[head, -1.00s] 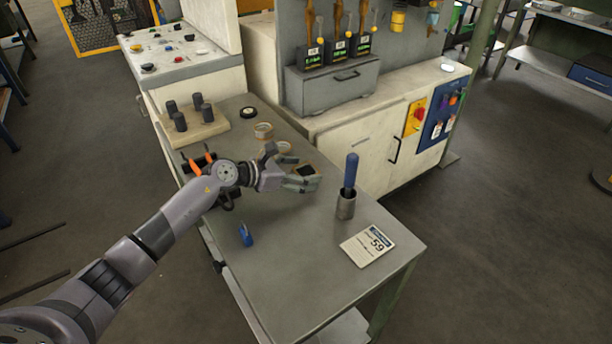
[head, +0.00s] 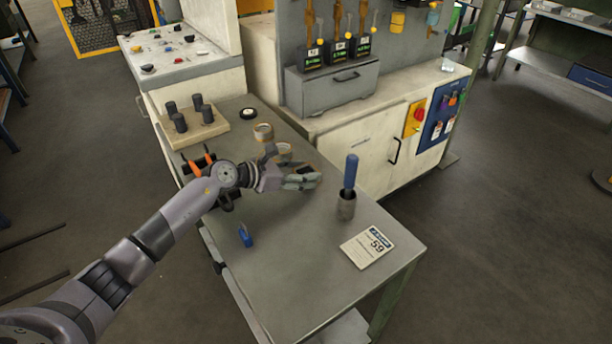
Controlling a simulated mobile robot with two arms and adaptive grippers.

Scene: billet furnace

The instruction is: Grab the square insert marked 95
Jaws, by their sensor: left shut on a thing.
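My left gripper (head: 297,178) is over the middle of the grey bench. It is shut on the square insert, which had a dark centre. The fingers and hand hide almost all of the insert, and no marking on it can be read. Two round, brownish ring-like inserts are close to the hand: one (head: 263,131) farther back, the other (head: 284,149) beside the fingers. My right gripper is not in view.

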